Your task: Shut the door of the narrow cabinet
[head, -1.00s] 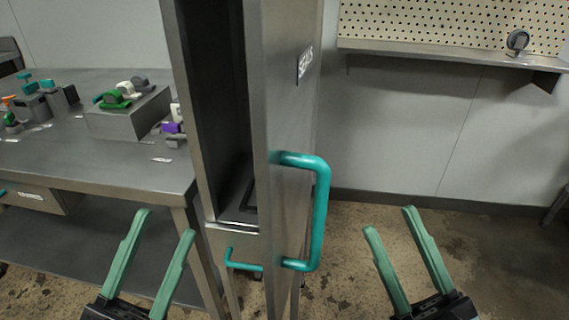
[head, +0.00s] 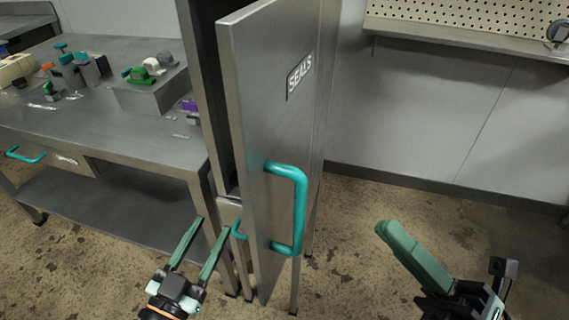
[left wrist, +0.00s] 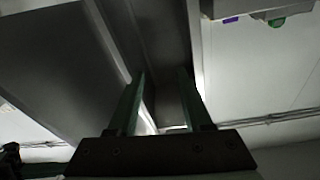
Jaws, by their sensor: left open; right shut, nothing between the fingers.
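The narrow cabinet (head: 202,60) stands upright in the middle of the head view. Its door (head: 268,130), labelled SEALS, stands open and hides much of the dark interior. A teal bar handle (head: 299,210) is on the door's face. My left gripper (head: 206,238) is open and empty, low and left of the door, near the small teal drawer handle (head: 238,231) under the opening. In the left wrist view its fingers (left wrist: 160,95) point up between grey metal surfaces. My right gripper (head: 385,228) is shut and empty, to the right of the door and apart from it.
A steel workbench (head: 120,140) with coloured parts on top and a teal-handled drawer (head: 60,165) is at left. A wall shelf (head: 470,42) under a pegboard is at upper right. The floor right of the door is clear.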

